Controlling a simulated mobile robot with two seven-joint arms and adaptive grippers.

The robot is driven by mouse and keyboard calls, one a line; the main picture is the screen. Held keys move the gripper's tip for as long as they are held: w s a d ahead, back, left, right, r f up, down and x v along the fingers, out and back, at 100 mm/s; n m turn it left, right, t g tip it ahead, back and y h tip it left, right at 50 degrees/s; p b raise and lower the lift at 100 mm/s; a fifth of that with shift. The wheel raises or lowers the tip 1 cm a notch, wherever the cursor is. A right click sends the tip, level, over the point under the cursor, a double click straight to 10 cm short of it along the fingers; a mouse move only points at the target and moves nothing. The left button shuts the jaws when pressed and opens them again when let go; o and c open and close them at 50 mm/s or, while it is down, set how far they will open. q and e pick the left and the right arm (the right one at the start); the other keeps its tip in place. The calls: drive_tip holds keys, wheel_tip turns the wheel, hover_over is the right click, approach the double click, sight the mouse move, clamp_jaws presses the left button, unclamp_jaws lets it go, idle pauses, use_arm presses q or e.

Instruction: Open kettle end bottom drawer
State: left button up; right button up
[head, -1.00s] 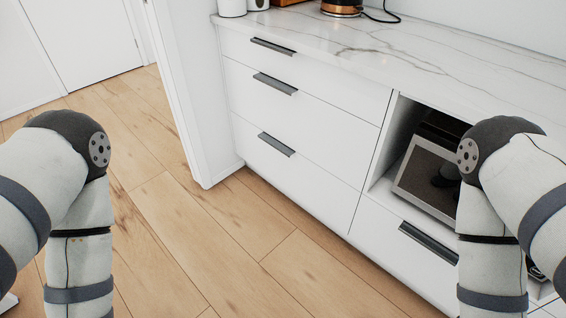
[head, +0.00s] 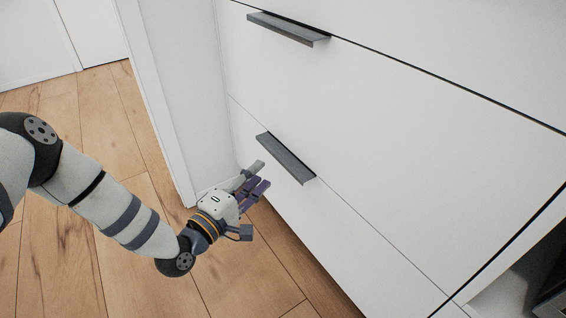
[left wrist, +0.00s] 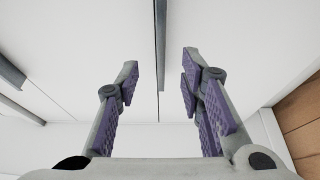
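The bottom drawer (head: 320,215) is a shut white front low in the cabinet, with a dark grey bar handle (head: 286,157) along its top edge. My left gripper (head: 261,176) is just left of and below that handle in the head view, its fingers pointing toward the drawer. In the left wrist view the gripper (left wrist: 160,85) is open, with purple-padded fingers wide apart. The dark handle (left wrist: 161,45) lines up with the gap between them, beyond the fingertips; no contact shows. My right gripper is out of view.
The drawer above (head: 400,110) is shut, with its own handle (head: 288,28). A white wall end (head: 180,100) stands just left of the cabinet. An open niche (head: 515,285) shows at lower right. Wooden floor (head: 100,240) is clear on the left.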

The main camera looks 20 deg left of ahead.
sight(275, 161)
use_arm(q)
drive_tip(key=x, duration=0.2)
drive_tip(key=b+x, duration=0.1)
drive_tip(key=x, duration=0.1)
drive_tip(key=b+x, duration=0.1)
drive_tip(key=x, duration=0.2)
drive_tip(key=shift+f, duration=0.3)
drive_tip(key=shift+w+d+r, duration=0.15)
drive_tip(key=shift+w+d, duration=0.05)
drive_tip(key=shift+w, duration=0.2)
clamp_jaws()
